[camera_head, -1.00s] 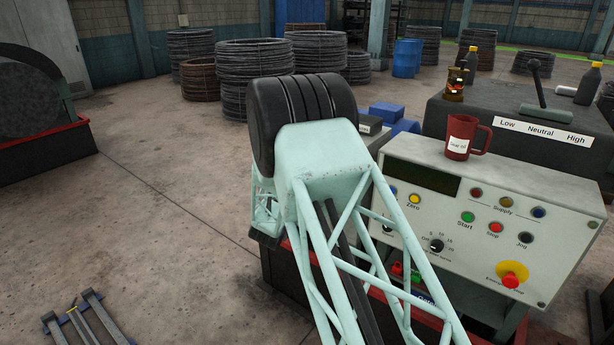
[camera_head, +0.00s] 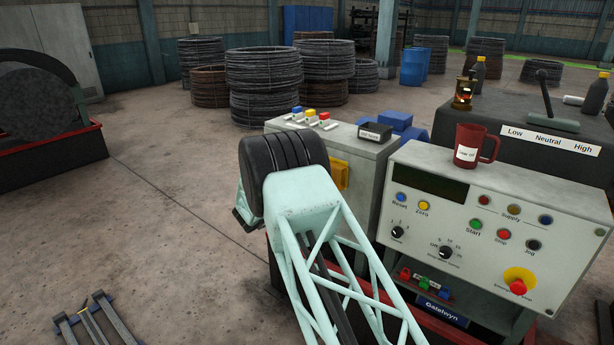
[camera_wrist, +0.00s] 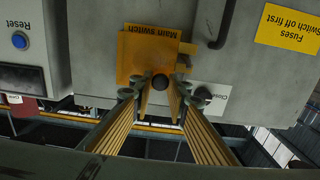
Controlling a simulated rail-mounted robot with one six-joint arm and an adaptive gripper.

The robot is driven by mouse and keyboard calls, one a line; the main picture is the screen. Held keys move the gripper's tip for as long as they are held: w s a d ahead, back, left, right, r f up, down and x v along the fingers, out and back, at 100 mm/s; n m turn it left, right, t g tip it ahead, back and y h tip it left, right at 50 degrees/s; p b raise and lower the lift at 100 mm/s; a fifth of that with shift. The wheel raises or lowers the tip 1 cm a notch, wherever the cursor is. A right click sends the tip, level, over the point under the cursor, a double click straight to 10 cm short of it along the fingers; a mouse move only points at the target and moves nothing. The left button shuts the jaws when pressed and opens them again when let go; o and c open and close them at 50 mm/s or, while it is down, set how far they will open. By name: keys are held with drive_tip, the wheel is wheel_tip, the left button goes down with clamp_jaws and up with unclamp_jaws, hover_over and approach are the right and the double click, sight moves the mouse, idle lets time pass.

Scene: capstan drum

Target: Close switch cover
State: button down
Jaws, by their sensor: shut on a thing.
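A yellow plate (camera_wrist: 152,53) labelled "Main switch" is upside down in the wrist view, on a grey cabinet wall. A round black knob (camera_wrist: 160,82) sits at its lower edge. My gripper (camera_wrist: 161,94) has its two ribbed yellow fingers converged on this knob, one on each side, and is shut on it. Whether the yellow plate is the cover itself or its backing, I cannot tell. In the head view a yellow part (camera_head: 340,174) shows on the side of the grey cabinet, and my arm hides the gripper.
A control panel (camera_head: 477,230) with buttons and a red mug (camera_head: 474,146) on top stands right of the cabinet (camera_head: 366,152).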

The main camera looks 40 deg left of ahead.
drive_tip(key=shift+w+r, duration=0.1)
idle(0.3)
drive_tip(key=c, duration=2.5)
unclamp_jaws()
drive_tip(key=s, duration=1.2)
drive_tip(key=shift+a, duration=0.3)
